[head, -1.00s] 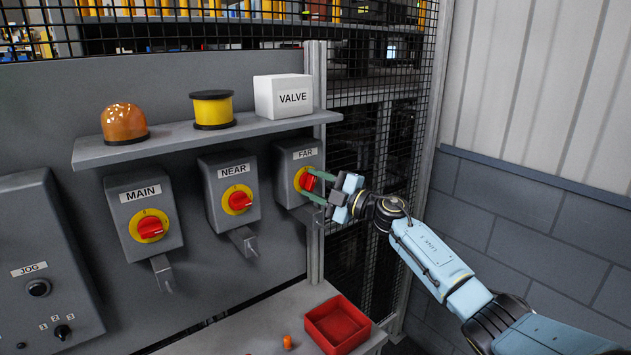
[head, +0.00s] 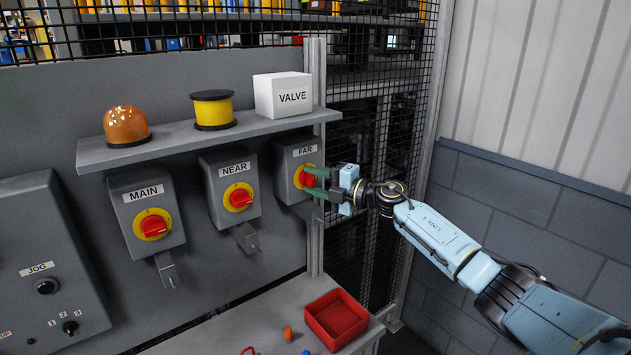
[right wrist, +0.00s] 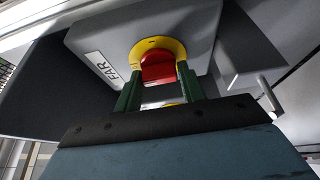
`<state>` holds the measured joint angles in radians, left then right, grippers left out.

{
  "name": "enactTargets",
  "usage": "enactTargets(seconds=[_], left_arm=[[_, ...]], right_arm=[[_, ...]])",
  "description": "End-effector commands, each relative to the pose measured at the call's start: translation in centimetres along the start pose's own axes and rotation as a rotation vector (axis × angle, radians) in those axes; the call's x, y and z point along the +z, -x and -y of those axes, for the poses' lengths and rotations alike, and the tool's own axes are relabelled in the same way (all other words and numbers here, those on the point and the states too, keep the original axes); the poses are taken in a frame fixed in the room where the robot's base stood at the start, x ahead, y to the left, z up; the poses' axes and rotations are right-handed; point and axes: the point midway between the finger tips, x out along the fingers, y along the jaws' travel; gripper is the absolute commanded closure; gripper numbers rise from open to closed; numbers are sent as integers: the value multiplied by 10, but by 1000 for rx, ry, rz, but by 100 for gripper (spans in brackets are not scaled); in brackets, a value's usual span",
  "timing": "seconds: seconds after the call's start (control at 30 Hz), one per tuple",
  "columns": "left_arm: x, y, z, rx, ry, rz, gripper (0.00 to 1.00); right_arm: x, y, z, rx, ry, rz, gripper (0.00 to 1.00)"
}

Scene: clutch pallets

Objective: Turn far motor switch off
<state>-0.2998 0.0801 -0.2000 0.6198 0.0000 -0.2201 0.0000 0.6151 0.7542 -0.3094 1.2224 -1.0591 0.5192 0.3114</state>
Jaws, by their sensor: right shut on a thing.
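The far motor switch is a grey box labelled FAR (head: 291,190) on the panel, with a red knob (head: 309,178) on a yellow plate. In the right wrist view the red knob (right wrist: 158,68) sits in front of the yellow ring (right wrist: 179,47). My right gripper (head: 316,180) reaches it from the right. Its two green fingers (right wrist: 159,80) lie on either side of the knob and are shut on it. The fingers hide part of the knob in the head view. My left gripper is not in view.
The NEAR switch (head: 228,190) and MAIN switch (head: 146,215) are to the left on the same panel. A shelf (head: 170,142) above carries an orange beacon (head: 126,125), a yellow spool (head: 213,110) and a white VALVE box (head: 283,96). A red tray (head: 336,320) stands below.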

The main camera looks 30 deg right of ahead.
Motion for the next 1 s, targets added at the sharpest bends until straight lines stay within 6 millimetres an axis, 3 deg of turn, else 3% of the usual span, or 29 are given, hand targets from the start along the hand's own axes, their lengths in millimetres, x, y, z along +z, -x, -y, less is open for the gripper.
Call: enactTargets(seconds=[0.17, 0.2, 0.33, 0.73, 1.0], left_arm=[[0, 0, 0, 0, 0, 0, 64], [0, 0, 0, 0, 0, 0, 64], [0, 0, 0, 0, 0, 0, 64], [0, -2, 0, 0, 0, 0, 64], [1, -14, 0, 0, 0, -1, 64]], right_arm=[[0, 0, 1, -2, 3, -1, 83], [0, 0, 1, -2, 3, -1, 59], [0, 0, 1, -2, 2, -1, 42], [0, 8, 1, -1, 1, 0, 42], [0, 55, 5, -7, 4, -1, 42]])
